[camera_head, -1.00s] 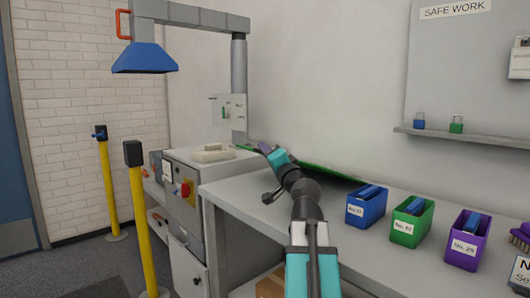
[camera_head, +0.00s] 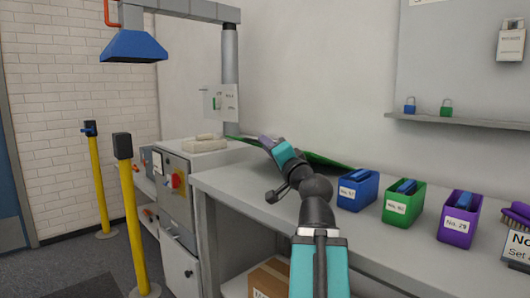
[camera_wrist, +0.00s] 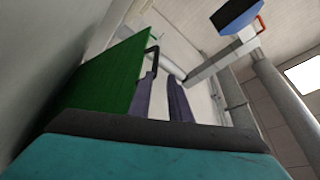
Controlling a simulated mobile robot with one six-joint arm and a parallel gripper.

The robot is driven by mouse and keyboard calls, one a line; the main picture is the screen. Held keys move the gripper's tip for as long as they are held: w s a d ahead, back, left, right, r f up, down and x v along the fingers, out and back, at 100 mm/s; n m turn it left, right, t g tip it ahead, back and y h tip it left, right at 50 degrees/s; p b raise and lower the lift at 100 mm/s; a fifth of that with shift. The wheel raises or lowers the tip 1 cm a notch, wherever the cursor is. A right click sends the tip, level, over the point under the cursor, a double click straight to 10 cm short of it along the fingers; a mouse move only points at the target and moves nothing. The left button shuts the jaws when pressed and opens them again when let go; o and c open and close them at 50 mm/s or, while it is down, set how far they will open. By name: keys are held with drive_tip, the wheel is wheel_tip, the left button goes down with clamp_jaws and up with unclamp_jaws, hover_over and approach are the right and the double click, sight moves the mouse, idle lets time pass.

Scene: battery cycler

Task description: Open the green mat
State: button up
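The green mat (camera_head: 325,160) lies along the back of the grey workbench against the wall, its middle partly hidden by my arm. In the wrist view the mat (camera_wrist: 100,80) is a large green sheet just left of my gripper (camera_wrist: 165,88). A small black loop (camera_wrist: 152,49) shows at the mat's right edge, by the left fingertip. The two purple fingers stand apart with a narrow gap. I cannot tell whether the loop is between them or touching. In the head view my gripper (camera_head: 266,141) is over the bench's back left corner, close to the mat.
Blue (camera_head: 352,193), green (camera_head: 398,208) and purple (camera_head: 455,226) bins stand on the bench to the right of my arm. A grey cabinet (camera_head: 178,215) with a red knob is at the left. A blue hood (camera_head: 135,46) hangs above. Yellow posts (camera_head: 133,220) stand on the floor.

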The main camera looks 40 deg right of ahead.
drive_tip(key=b+v, duration=0.6)
drive_tip(key=shift+w+b, duration=0.1)
drive_tip(key=shift+b, duration=0.25)
idle(0.8)
